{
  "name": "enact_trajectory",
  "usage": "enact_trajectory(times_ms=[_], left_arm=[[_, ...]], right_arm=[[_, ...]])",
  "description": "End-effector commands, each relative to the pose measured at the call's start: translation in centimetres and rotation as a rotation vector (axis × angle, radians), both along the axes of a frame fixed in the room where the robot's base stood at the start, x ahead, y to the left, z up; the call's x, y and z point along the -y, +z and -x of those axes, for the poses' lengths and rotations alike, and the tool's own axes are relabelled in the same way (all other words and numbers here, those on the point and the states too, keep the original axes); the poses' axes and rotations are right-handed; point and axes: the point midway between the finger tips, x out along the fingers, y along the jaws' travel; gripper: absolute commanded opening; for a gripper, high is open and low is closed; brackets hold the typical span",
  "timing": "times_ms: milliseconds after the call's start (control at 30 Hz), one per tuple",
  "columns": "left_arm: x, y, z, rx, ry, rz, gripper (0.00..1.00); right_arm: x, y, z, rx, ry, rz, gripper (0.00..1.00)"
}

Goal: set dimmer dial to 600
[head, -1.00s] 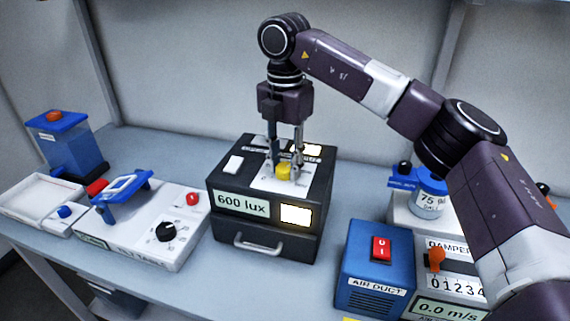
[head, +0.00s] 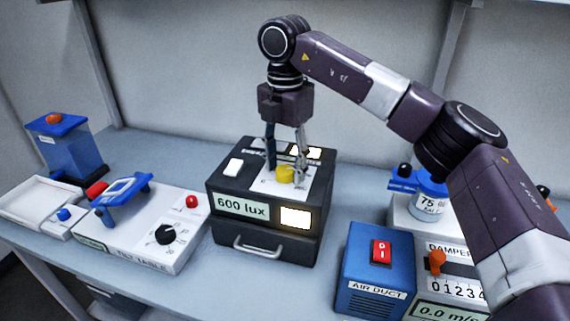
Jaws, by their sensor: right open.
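My right gripper (head: 285,166) points down at the dial. Its fingers are spread apart, one at each side of the knob. I cannot tell whether they touch it. The dial's scale marks are too small to read. My left gripper is not in view.
A tilt table (head: 165,255) with a black knob stands left of the box. A blue air duct unit (head: 370,280) with a red switch and a damper panel (head: 450,290) with an orange lever stand right. A blue container (head: 70,150) stands at the far left.

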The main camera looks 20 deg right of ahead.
Motion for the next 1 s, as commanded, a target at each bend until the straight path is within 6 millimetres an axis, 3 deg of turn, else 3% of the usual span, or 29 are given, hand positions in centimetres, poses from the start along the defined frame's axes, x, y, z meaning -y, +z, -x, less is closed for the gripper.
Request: enact_trajectory(times_ms=[133,267,533,700,1000], left_arm=[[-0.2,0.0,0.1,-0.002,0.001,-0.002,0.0],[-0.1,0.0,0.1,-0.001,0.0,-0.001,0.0],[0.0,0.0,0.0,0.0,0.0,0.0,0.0],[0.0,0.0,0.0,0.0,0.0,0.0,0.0],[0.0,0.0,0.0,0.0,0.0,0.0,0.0]], right_arm=[[0.0,0.2,0.0,-0.001,0.001,0.001,0.47],[-0.1,1.7,0.0,0.001,0.001,0.001,0.47],[0.0,7.7,0.0,0.004,-0.001,-0.001,0.47],[0.0,10.2,0.0,0.002,-0.001,0.002,0.47],[0.0,12.0,0.0,0.001,0.001,0.001,0.47]])
